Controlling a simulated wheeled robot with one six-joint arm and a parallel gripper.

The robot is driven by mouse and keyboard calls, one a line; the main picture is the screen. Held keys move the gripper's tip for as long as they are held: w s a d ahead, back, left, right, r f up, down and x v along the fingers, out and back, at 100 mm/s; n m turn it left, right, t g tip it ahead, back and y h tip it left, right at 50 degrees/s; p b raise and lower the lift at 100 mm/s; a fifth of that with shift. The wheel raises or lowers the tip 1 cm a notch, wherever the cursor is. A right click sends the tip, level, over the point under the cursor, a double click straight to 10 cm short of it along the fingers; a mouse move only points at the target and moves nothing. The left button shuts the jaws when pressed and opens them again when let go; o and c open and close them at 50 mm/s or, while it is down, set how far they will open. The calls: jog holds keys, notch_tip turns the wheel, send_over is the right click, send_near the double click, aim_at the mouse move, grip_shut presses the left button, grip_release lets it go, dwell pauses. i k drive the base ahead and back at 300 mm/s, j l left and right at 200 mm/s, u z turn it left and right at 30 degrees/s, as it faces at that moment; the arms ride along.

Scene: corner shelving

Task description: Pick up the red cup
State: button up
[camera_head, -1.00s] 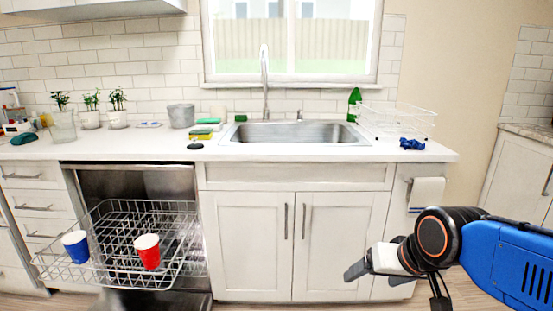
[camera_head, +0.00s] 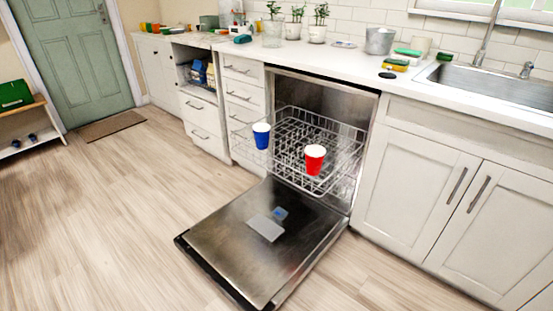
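The red cup (camera_head: 315,159), with a white inside, stands upright in the dishwasher's pulled-out wire rack (camera_head: 345,150), near the rack's front right part. A blue cup (camera_head: 261,135) stands at the left side of the same rack. The dishwasher door (camera_head: 250,245) is folded down flat below the rack. My gripper is not in view now, so its state and its place relative to the red cup are hidden.
The open door juts out over the wooden floor. Free floor (camera_head: 120,220) lies to its left. White cabinets (camera_head: 415,190) stand right of the dishwasher and drawers (camera_head: 238,95) left of it. The counter (camera_head: 335,62) holds plants, a metal pot and sponges.

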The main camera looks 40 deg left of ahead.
aim_at(315, 154)
jog(key=l+u, duration=0.4)
jog(key=l, duration=0.4)
jog(key=u, duration=0.15)
jog(key=j+u, duration=0.35)
jog(key=i+j+u, duration=0.1)
jog(key=u, duration=0.2)
jog(key=i+j+u, duration=0.1)
jog(key=j+u, duration=0.25)
